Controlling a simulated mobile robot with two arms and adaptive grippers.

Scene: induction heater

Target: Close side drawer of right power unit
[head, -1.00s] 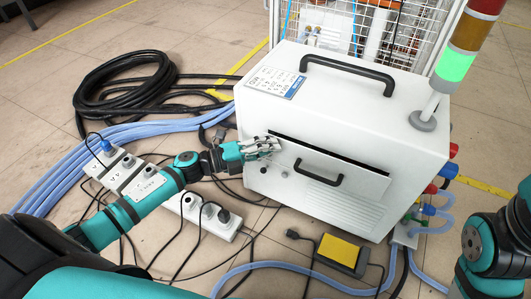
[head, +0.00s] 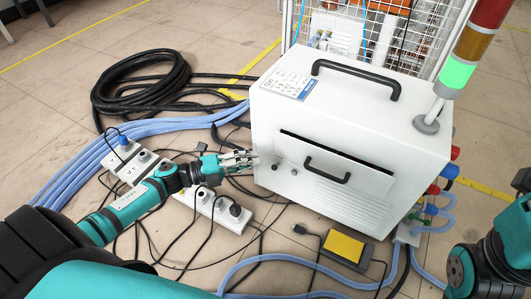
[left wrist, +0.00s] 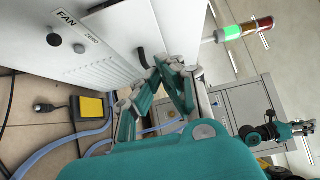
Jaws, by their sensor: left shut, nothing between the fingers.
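The right power unit (head: 345,100) is a white box with a black handle on top. Its side drawer (head: 320,178), with a black handle (head: 327,170), is on the face toward me. A dark gap runs along the drawer's top edge, so its front stands out from the box. My left gripper (head: 252,160) is shut and empty, near the unit's left front edge, left of the drawer. In the left wrist view its fingers (left wrist: 153,72) overlap the unit's white face. A teal and black gripper, my right one (left wrist: 303,128), shows small in that view; its fingers are unclear.
Power strips (head: 130,167) with cables lie left of the unit. A yellow pedal (head: 342,247) lies on the floor in front. Blue hoses (head: 90,165) and a black coil (head: 140,90) lie to the left. A signal tower (head: 456,74) stands on the unit's right.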

